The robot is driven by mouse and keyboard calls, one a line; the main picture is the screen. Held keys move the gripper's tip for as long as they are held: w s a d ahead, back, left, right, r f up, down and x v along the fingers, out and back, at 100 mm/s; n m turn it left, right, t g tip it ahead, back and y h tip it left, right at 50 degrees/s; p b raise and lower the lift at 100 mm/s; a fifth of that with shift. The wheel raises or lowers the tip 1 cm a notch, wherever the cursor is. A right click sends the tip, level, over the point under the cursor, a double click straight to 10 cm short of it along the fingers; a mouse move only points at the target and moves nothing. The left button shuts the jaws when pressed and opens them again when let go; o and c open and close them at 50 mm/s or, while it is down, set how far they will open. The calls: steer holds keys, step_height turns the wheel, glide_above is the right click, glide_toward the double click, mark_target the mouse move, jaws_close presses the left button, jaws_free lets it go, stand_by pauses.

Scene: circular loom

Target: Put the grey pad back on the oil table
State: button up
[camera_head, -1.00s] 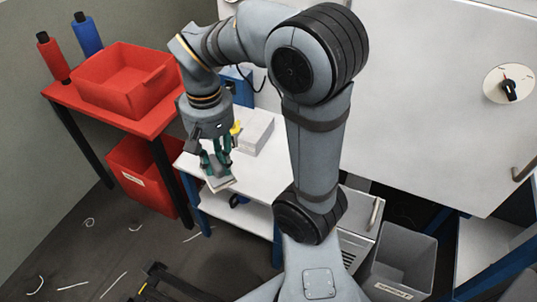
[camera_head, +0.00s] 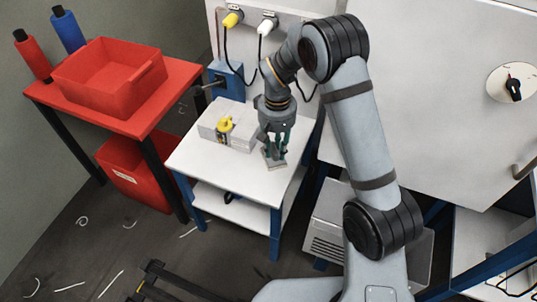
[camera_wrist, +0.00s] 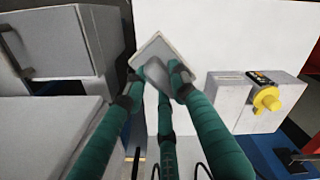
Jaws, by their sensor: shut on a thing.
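The grey pad (camera_head: 274,158) is a small flat plate with a pale rim, tilted, in my gripper (camera_head: 276,152). In the wrist view the pad (camera_wrist: 158,50) sits between the green fingers of my gripper (camera_wrist: 160,76), which are shut on its grey middle part. The oil table appears to be the white-topped table (camera_head: 200,160) with blue legs and a lower shelf. My gripper and the pad are over its right part. In the wrist view the white top (camera_wrist: 220,30) lies behind the pad. I cannot tell whether the pad touches the top.
A grey box (camera_head: 236,113) with a yellow knob (camera_head: 225,124) stands on the white table, left of my gripper. A red table (camera_head: 180,90) with a red bin (camera_head: 105,75) and two bottles is at the left. The white top's front left is clear.

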steer(key=shift+n, duration=0.4)
steer(key=a+f, duration=0.2)
steer(key=f, duration=0.1)
steer(key=w+a+f, duration=0.1)
steer(key=f, duration=0.1)
steer(key=shift+f, duration=0.25)
steer(key=shift+f+b, duration=1.3)
steer(key=shift+f, duration=0.8)
steer(key=shift+f+b, duration=0.45)
steer(key=o, duration=1.2)
step_height(320, 180, up, 12)
steer(key=shift+f, duration=0.15)
